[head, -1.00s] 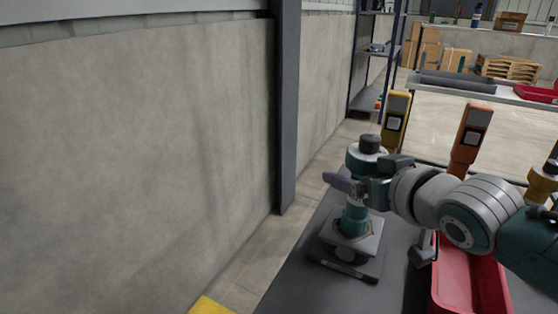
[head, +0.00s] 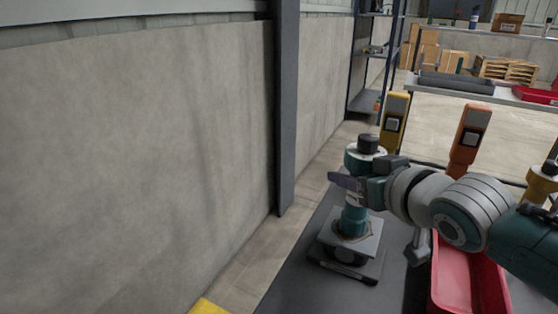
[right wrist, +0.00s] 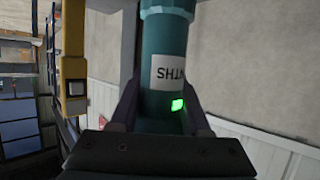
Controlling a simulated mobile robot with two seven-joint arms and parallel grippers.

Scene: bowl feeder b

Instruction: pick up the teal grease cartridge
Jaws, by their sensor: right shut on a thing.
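The teal grease cartridge (head: 354,219) stands upright with a black cap (head: 368,143) on top. Its lower end is at a grey scale-like stand (head: 345,247); I cannot tell whether it touches the stand or is just clear of it. My right gripper (head: 350,184) reaches in from the right and is shut around the cartridge's middle. In the right wrist view the cartridge (right wrist: 165,55), with a white label, is between the two dark fingers (right wrist: 160,115). A small green light shows near it. My left gripper is not in view.
A red bin (head: 465,275) stands on the dark bench (head: 300,262), right of the stand. A yellow post-like device (head: 394,118) and an orange one (head: 468,137) rise behind my right arm. A concrete wall (head: 140,150) and dark column (head: 287,110) are at left.

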